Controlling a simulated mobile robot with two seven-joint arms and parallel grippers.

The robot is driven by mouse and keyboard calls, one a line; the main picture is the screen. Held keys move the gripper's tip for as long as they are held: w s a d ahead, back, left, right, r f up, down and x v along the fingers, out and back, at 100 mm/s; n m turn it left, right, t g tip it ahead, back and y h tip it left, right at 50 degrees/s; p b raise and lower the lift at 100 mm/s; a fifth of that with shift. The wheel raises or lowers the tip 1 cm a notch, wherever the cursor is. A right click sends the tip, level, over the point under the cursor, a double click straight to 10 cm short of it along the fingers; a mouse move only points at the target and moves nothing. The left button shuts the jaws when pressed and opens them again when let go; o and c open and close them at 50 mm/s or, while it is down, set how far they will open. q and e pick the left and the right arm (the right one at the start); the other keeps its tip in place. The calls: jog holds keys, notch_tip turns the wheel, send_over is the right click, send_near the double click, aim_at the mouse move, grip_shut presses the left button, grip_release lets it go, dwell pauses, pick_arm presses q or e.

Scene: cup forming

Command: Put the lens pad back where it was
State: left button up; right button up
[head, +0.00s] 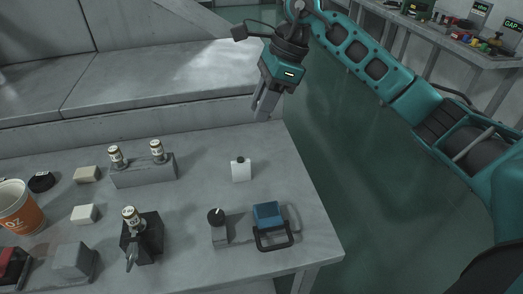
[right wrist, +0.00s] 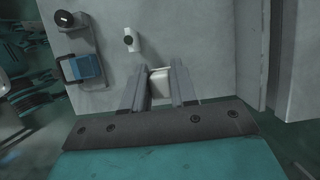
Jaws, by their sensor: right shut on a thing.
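My right gripper (head: 266,105) hangs above the far right end of the grey table, pointing down. In the right wrist view its two fingers (right wrist: 160,85) are shut on a small pale block (right wrist: 160,82), which looks like the lens pad. In the head view the fingers hide this block. Two similar small blocks lie on the table at the left: a cream one (head: 87,174) and a white one (head: 84,214). I cannot tell from their looks what they are. My left gripper is not in view.
A white piece with a dark knob (head: 241,170) stands near the table's right side. In front are a black-knobbed grey block (head: 218,228) and a blue block with a black handle (head: 267,215). Small cans stand on a grey stand (head: 145,172). An orange-and-white cup (head: 18,212) is far left.

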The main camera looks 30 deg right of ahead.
aim_at(256, 162)
notch_tip(256, 162, down, 12)
dwell(0.5)
jog(key=shift+f+b, duration=0.1)
jog(key=shift+b, duration=0.25)
jog(key=shift+f, duration=0.15)
jog(key=o, duration=0.9)
jog(key=shift+o, duration=0.2)
jog(key=shift+r, duration=0.35)
jog(key=v, duration=1.1)
jog(key=shift+d+r+p, duration=0.2)
jog(key=shift+r+p, duration=0.15)
jog(key=shift+s, duration=0.15)
